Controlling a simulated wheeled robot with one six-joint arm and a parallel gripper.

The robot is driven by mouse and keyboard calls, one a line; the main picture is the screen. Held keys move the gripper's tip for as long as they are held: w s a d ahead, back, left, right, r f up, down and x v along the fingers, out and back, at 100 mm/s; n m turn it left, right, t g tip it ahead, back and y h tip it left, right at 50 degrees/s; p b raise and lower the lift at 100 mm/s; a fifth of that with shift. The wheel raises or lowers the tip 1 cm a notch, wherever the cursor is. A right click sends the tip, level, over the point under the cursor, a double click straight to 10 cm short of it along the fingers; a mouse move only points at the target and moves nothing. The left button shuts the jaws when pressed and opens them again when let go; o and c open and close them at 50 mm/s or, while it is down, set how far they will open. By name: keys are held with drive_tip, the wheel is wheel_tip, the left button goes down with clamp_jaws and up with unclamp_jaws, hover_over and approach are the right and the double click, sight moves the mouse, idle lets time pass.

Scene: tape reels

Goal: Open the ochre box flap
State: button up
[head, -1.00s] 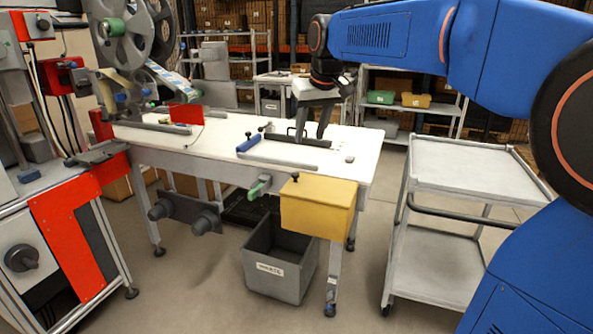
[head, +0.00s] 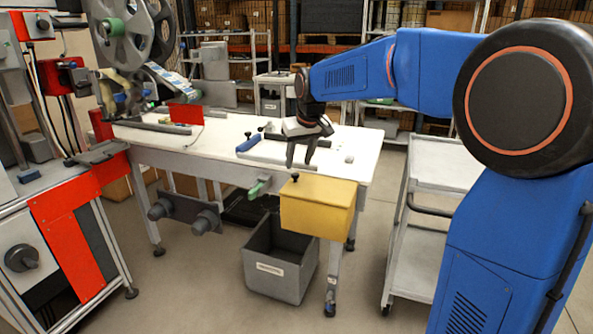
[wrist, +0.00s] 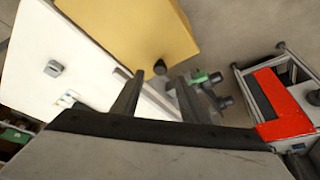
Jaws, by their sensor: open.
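The ochre box (head: 318,205) hangs at the front right edge of the white table (head: 225,140), its flap closed. A small black knob (head: 295,177) stands at the top of the box near its left end. My gripper (head: 299,161) is open and empty, pointing down above the table just behind the knob, apart from it. In the wrist view the ochre box (wrist: 135,30) fills the top, and its dark knob (wrist: 159,67) shows beyond and between my two fingers (wrist: 160,98).
A grey bin (head: 278,262) stands on the floor below the box. A grey cart (head: 425,225) stands at the right. A blue-handled bar (head: 249,143) lies on the table.

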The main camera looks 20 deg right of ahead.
sight(295, 174)
drive_tip(key=shift+x, duration=2.55)
drive_tip(key=shift+c, duration=0.2)
clamp_jaws()
